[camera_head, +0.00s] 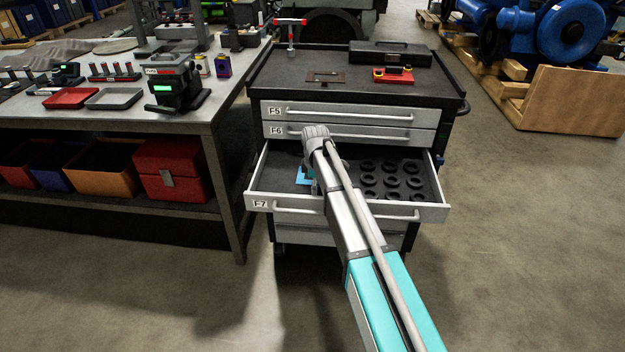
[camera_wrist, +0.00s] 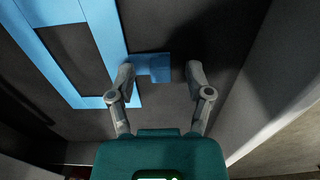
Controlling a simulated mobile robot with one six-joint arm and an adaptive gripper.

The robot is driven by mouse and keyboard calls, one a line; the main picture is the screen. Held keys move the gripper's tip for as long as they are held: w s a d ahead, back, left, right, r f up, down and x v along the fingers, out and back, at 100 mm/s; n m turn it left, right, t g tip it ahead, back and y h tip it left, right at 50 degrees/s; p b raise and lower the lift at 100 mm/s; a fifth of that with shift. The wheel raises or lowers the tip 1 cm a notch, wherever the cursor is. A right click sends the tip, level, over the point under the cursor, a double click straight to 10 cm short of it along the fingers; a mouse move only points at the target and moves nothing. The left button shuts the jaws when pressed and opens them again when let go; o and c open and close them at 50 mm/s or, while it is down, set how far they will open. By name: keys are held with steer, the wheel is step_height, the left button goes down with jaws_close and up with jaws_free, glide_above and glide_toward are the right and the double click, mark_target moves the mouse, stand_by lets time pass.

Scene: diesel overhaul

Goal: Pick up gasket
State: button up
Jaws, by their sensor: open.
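The gasket (camera_wrist: 109,35) is a flat light-blue frame with a small blue tab on its right side. It lies on the dark floor of the open drawer F7 (camera_head: 262,205). In the head view only a small blue patch of the gasket (camera_head: 303,176) shows beside my arm. My gripper (camera_wrist: 160,72) is open above the drawer floor. In the wrist view its two fingers stand on either side of the tab, the left one close to it and the right one a little apart. Height above the tab is hard to judge.
Several black rings (camera_head: 391,182) sit in the right part of the drawer. A pale drawer wall (camera_wrist: 265,95) runs close on the right in the wrist view. The tool cabinet top (camera_head: 345,92) holds a black case (camera_head: 391,54) and a red tool. A workbench (camera_head: 208,112) stands left.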

jaws_close()
steer(key=shift+r, duration=0.2)
stand_by(0.5)
step_height(320, 180, up, 2)
steer(key=p, duration=0.2)
steer(key=shift+r+p, duration=0.1)
steer(key=shift+p, duration=0.2)
steer(key=s+d+r+p, duration=0.4)
steer(key=s+r+p, duration=0.6)
steer(key=s, duration=0.3)
steer(key=shift+s+r, duration=0.2)
steer(key=shift+d, duration=0.1)
